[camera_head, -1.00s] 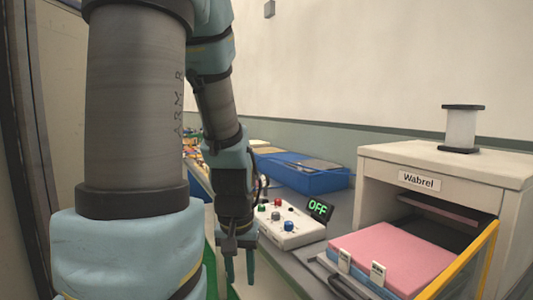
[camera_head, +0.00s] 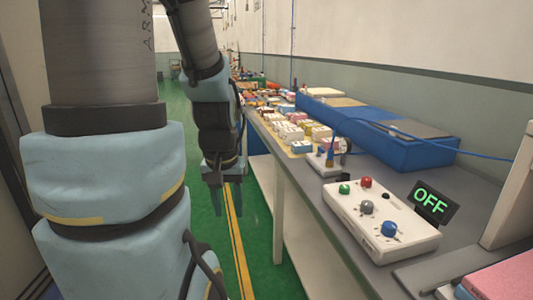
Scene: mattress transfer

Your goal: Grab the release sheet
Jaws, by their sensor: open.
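My gripper (camera_head: 228,200) hangs fingers down over the green floor, left of the bench, open with nothing between its fingers. I cannot pick out a release sheet for certain. Flat tan and grey sheets (camera_head: 421,130) lie in a long blue tray (camera_head: 420,155) at the back of the bench, well right of my gripper.
A white control box (camera_head: 380,222) with coloured knobs and a green OFF display (camera_head: 432,202) stands on the grey bench (camera_head: 300,185). Many small coloured boxes (camera_head: 290,132) crowd its far end. A blue cable crosses the bench. The green floor (camera_head: 180,135) is clear along the left.

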